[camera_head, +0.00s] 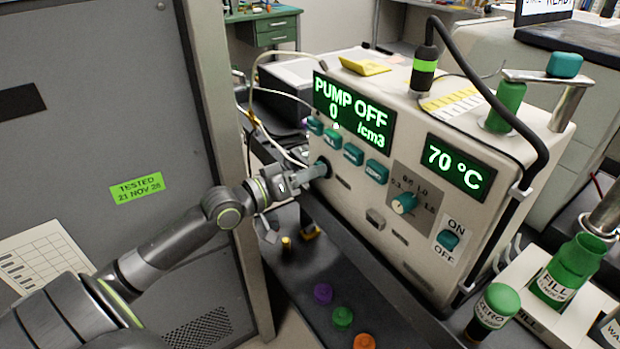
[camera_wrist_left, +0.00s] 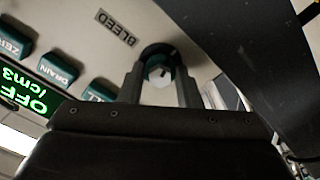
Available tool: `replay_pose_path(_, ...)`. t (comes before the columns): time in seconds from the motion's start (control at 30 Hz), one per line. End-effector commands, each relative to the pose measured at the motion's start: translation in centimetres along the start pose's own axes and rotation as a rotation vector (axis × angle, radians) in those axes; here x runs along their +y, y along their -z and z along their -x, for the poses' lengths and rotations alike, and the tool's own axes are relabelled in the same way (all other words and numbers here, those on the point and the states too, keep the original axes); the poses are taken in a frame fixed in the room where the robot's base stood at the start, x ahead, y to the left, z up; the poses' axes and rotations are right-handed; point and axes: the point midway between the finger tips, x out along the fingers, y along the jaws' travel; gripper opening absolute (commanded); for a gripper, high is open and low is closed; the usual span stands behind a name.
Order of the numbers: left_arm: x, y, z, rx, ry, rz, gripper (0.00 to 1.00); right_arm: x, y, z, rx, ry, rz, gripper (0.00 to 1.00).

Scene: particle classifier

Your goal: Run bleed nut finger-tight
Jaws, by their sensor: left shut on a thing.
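In the head view my left gripper (camera_head: 318,171) reaches the left end of the machine's front panel (camera_head: 345,205), below the PUMP OFF display (camera_head: 352,112). The nut is hidden there behind the fingers. My right gripper is out of view.
Teal buttons (camera_head: 353,154) sit just right of the gripper. A dark tray (camera_head: 300,290) below holds purple (camera_head: 323,292), green (camera_head: 342,317) and orange (camera_head: 364,342) pieces. A tall grey cabinet (camera_head: 90,110) stands close to my left arm. A green FILL bottle (camera_head: 568,270) stands at right.

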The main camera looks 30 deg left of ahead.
Motion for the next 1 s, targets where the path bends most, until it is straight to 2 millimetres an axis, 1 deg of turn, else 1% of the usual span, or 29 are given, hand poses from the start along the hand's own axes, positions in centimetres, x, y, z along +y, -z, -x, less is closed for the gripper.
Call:
replay_pose_path(0.03, -0.4, -0.5, 0.1, -0.009, 0.007, -0.032, 0.08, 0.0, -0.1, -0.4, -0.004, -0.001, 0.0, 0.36)
replay_pose_path(0.13, -0.4, -0.5, 0.1, -0.009, 0.008, -0.098, 0.08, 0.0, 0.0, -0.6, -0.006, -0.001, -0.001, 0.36)
replay_pose_path(0.23, -0.4, -0.5, 0.1, -0.009, 0.008, -0.152, 0.08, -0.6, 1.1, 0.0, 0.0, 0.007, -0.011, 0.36)
replay_pose_path(0.4, -0.3, -0.4, 0.1, -0.009, 0.007, -0.215, 0.08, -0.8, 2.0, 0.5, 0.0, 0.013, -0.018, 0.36)
replay_pose_path(0.6, -0.3, -0.3, 0.1, -0.009, 0.007, -0.251, 0.08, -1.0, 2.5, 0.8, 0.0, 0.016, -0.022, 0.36)
replay_pose_path(1.0, -0.2, -0.3, 0.1, -0.008, 0.007, -0.255, 0.08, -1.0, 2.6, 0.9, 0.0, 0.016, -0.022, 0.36)
